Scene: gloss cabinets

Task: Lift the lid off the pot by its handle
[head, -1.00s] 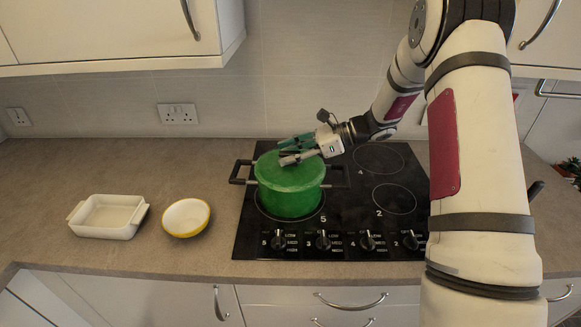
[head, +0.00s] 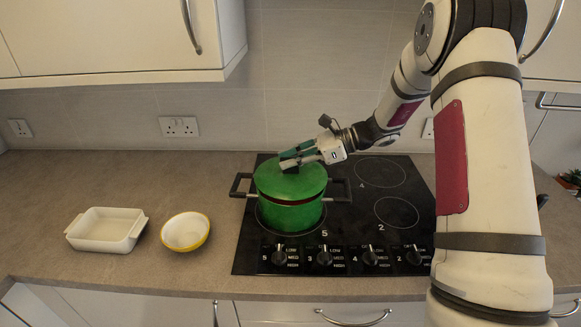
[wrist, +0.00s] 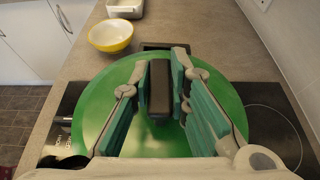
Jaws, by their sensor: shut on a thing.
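The green pot (head: 290,217) stands on the front left ring of the black hob, with a dark handle on each side. Its round green lid (head: 272,184) is above it, and a dark band shows between the lid's edge and the pot's wall, so the lid appears slightly raised. In the wrist view the lid (wrist: 95,108) fills the middle. My gripper (head: 284,161) reaches in from the right over the lid. In the wrist view its teal finger pads are shut on the black lid handle (wrist: 159,90); the fingers mostly hide the handle in the head view.
A white and yellow bowl (head: 186,232) and a white rectangular dish (head: 105,230) stand on the counter to the left. The hob (head: 345,225) has control knobs along its front and free rings to the right. A wall cabinet (head: 120,35) hangs at the upper left.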

